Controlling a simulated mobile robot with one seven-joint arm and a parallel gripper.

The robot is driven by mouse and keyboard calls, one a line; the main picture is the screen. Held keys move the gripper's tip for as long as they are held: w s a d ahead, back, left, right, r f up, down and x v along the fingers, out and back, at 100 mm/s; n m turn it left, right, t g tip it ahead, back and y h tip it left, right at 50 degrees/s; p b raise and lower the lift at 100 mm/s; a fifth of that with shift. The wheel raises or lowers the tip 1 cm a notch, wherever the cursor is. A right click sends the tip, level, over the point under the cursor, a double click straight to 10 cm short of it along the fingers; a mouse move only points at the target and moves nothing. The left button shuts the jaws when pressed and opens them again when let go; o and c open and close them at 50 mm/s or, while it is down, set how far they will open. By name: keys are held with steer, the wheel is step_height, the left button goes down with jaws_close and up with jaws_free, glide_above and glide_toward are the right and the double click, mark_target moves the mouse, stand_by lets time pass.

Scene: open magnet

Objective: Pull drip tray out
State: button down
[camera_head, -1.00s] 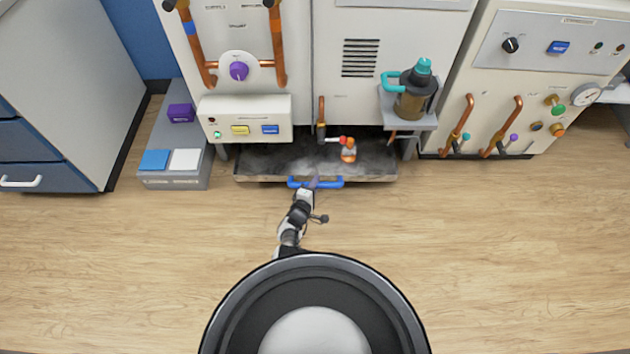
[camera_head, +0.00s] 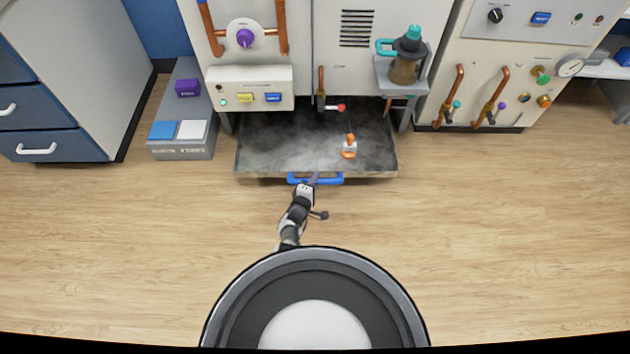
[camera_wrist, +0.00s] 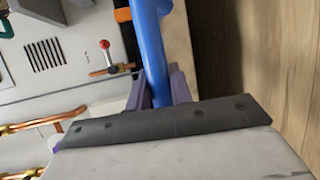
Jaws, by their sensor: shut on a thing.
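The drip tray (camera_head: 290,150) is a wide, dark, shallow tray, partly slid out from under the white machine. A blue handle (camera_head: 328,182) runs along its front edge. My gripper (camera_head: 314,178) is shut on the blue handle. In the wrist view the purple fingers of my gripper (camera_wrist: 163,88) close around the blue handle (camera_wrist: 152,45). A small orange and white bottle (camera_head: 349,148) stands upright in the tray, right of its middle. The rear end of the tray is hidden under the machine.
A red-tipped tap (camera_head: 338,107) on a copper pipe hangs over the back of the tray. A grey step (camera_head: 181,150) with coloured blocks is at left. A shelf with a teal-handled jug (camera_head: 407,65) is at right. The wooden floor in front is clear.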

steer(key=c, duration=1.3)
jaws_free()
steer(key=shift+o, duration=0.2)
